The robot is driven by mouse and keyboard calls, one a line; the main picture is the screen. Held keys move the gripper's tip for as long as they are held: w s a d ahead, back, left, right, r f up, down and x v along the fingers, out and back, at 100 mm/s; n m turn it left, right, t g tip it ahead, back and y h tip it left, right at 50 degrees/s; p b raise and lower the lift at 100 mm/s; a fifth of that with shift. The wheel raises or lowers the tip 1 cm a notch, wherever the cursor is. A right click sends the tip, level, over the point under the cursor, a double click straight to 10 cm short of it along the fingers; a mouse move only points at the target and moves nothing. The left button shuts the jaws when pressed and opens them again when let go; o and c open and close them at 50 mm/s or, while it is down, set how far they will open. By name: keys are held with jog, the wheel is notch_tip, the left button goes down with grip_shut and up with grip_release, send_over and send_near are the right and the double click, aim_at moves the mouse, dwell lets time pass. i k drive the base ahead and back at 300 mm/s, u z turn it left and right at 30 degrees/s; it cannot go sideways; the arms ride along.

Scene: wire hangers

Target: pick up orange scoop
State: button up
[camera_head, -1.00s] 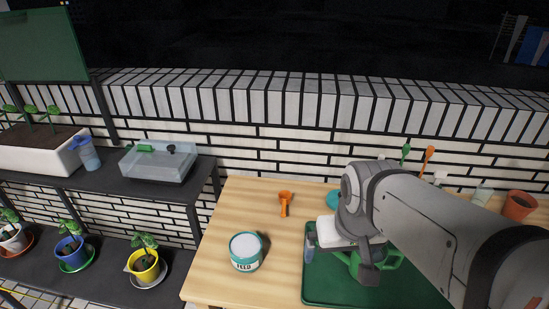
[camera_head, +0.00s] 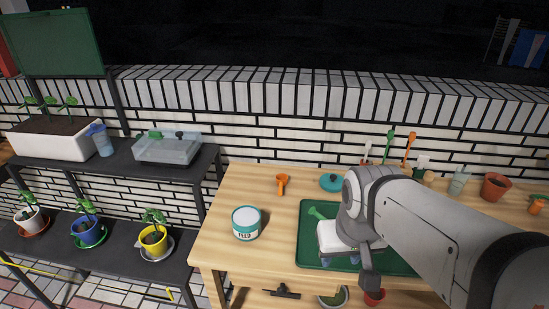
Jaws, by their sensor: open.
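The orange scoop (camera_head: 282,184) lies on the wooden table, left of the green tray and behind the feed tin, with nothing touching it. My gripper (camera_head: 339,260) is over the green tray (camera_head: 310,207), to the right of the scoop and nearer to me. Its bluish fingertips point down and are apart; I see nothing held between them. My arm hides part of the tray and what lies on it.
A feed tin (camera_head: 246,224) stands in front of the scoop. A teal lid (camera_head: 331,182) lies right of it. Tools and pots, including a terracotta pot (camera_head: 495,187), stand along the back right. Bare wood surrounds the scoop. A dark shelf (camera_head: 120,168) is at left.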

aim_at(281, 178)
jog(key=z, duration=0.15)
jog(key=k, duration=0.15)
jog(key=z, duration=3.2)
jog(key=k, duration=2.55)
jog(key=u, duration=0.8)
jog(key=i, duration=1)
jog(key=u, duration=0.05)
